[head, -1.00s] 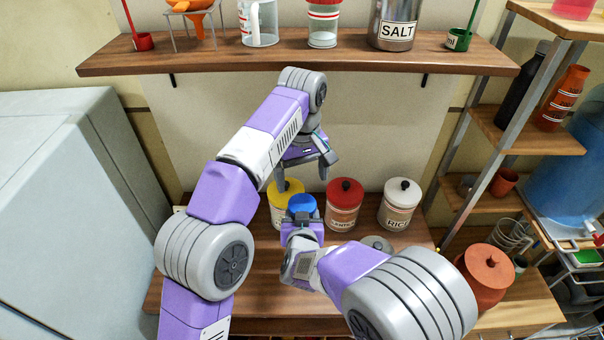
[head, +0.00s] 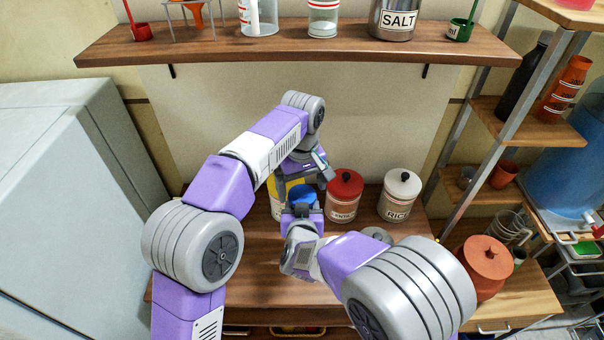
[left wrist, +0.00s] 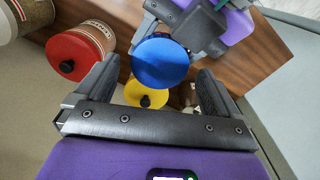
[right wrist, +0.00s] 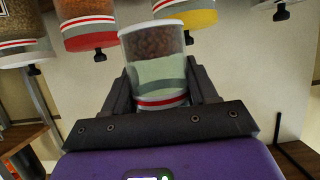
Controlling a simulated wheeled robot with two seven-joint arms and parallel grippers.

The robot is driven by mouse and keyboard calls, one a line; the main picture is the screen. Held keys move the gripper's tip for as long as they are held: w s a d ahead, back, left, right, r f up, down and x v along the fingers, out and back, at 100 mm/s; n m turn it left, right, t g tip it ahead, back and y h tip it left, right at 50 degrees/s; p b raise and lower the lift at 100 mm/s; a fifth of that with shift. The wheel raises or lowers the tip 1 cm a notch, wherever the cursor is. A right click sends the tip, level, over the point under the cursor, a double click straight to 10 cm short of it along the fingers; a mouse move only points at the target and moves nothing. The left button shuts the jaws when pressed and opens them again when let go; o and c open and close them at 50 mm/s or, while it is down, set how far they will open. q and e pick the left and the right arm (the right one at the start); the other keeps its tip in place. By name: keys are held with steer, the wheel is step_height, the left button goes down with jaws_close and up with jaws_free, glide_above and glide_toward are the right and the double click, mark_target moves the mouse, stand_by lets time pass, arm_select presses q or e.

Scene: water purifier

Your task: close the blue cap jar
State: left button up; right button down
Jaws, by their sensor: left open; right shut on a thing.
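The blue cap (head: 303,193) shows from above at the top of the jar in the head view and as a round blue disc in the left wrist view (left wrist: 160,63). The jar body (right wrist: 155,50), clear with brown contents and red stripes, is between the fingers of my right gripper (head: 302,212), which is shut on it. Whether the cap is seated is hidden. My left gripper (left wrist: 157,72) is open above the cap, with one finger on either side of it in its own view; I see no clear contact.
A yellow-lidded jar (left wrist: 146,93) stands close behind. A red-lidded jar (head: 343,190) and a white-lidded RICE jar (head: 400,190) stand to the right on the wooden counter (head: 215,262). A wooden shelf (head: 290,52) hangs above.

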arm_select(q)
steer(key=shift+f, duration=0.75)
steer(key=shift+c, duration=0.3)
steer(key=c, duration=1)
steer(key=m, duration=0.9)
steer(key=shift+m, duration=0.4)
steer(key=o, duration=1.1)
steer(key=shift+o, duration=0.2)
